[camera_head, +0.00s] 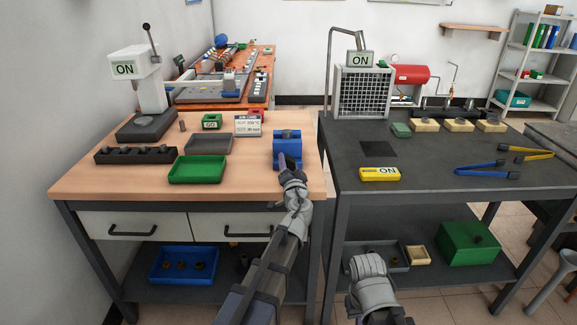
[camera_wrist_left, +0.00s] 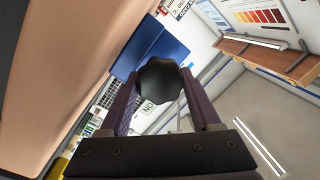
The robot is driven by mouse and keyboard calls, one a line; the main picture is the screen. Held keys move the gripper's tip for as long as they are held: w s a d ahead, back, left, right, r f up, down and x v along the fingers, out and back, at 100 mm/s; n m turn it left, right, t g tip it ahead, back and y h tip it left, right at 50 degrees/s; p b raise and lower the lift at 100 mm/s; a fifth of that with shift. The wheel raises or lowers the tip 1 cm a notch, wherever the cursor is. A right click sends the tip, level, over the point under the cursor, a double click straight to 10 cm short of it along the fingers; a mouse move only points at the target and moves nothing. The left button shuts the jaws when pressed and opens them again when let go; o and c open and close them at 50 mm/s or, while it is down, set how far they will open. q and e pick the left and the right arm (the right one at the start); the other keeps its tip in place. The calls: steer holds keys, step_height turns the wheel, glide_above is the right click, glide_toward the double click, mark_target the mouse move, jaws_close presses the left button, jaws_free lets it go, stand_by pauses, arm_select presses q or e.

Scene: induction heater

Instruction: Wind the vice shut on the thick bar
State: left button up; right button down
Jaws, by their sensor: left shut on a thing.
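The blue vice (camera_head: 287,142) stands at the right front edge of the wooden bench and shows as a blue block in the left wrist view (camera_wrist_left: 160,45). My left gripper (camera_head: 289,166) is at its front. In the left wrist view my left gripper (camera_wrist_left: 160,84) has its two fingers on either side of a black lobed knob (camera_wrist_left: 159,88) and is shut on it. A small grey piece shows at the top of the vice; I cannot tell whether it is the thick bar. The jaw gap is hidden.
Left of the vice are a green tray (camera_head: 197,170), a grey tray (camera_head: 208,144), a black rack (camera_head: 136,155) and a white press (camera_head: 150,90).

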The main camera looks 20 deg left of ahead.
arm_select(q)
steer(key=m, duration=0.4)
steer(key=shift+t+b, duration=0.3)
steer(key=o, duration=1.4)
steer(key=shift+c, duration=0.2)
steer(key=v, duration=0.7)
steer(key=shift+s, duration=0.35)
steer(key=shift+d, duration=0.15)
